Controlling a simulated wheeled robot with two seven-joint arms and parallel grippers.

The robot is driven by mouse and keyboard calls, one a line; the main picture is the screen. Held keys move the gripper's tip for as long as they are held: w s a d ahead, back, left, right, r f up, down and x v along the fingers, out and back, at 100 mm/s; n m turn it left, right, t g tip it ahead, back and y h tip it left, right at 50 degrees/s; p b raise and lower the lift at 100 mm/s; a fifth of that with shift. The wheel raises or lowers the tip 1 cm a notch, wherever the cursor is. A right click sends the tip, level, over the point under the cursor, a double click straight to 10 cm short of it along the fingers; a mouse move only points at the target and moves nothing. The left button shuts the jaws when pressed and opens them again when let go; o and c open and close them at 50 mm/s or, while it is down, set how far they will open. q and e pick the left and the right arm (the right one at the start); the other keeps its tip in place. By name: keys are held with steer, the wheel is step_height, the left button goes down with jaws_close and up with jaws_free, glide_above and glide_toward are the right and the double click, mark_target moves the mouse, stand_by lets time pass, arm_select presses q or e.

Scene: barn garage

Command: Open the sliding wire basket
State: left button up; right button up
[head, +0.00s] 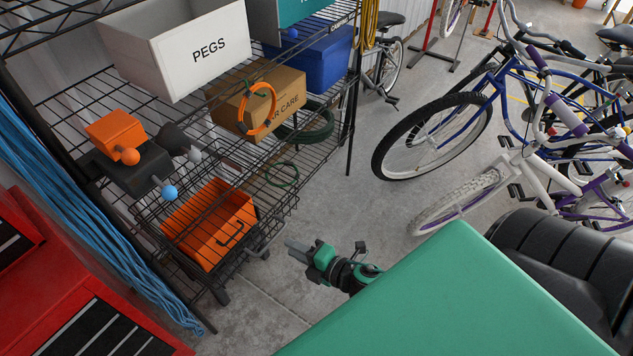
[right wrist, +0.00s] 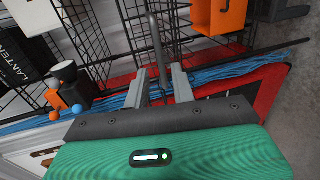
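The black sliding wire basket (head: 262,236) is low in the wire rack, with an open orange bin in it. Its dark bar handle (head: 232,234) is on the front; I cannot tell how far the basket is pulled out. My right gripper (head: 290,246) points at this front from the right, apart from the handle in the head view. In the right wrist view, the two grey fingers (right wrist: 157,80) are open, and the handle (right wrist: 153,35) appears lined up with the gap between them. No contact is visible. My left gripper is not in view.
The rack holds a white PEGS bin (head: 185,45), a cardboard box (head: 283,92) and a blue bin (head: 318,62). A red tool cabinet (head: 60,270) and blue cables (head: 75,200) stand at the left. Bicycles (head: 440,135) stand at the right. Bare floor lies between.

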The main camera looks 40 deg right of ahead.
steer(key=b+v, duration=0.1)
steer(key=v, duration=0.5)
stand_by(0.6)
steer(key=s+d+f+m+g+h, duration=0.2)
steer(key=d+f+m, duration=0.1)
steer(key=f, duration=0.7)
steer(key=s+d+f+m+g+h, duration=0.15)
steer(key=f+m, duration=0.25)
steer(key=f, duration=0.7)
steer(key=s+d+f+m+g+h, duration=0.2)
steer(key=d+f+m, duration=0.1)
steer(key=f, duration=0.7)
steer(key=s+a+f+m+g, duration=0.2)
steer(key=s+f+m+g, duration=0.2)
steer(key=s+f, duration=0.6)
steer(key=s+a+f+m+g, duration=0.3)
steer(key=s+f+m+g, duration=0.1)
steer(key=s+f, duration=0.7)
steer(key=s+m, duration=0.1)
steer(key=s, duration=0.2)
steer(key=shift+s+m, duration=0.2)
steer(key=shift+m, duration=0.1)
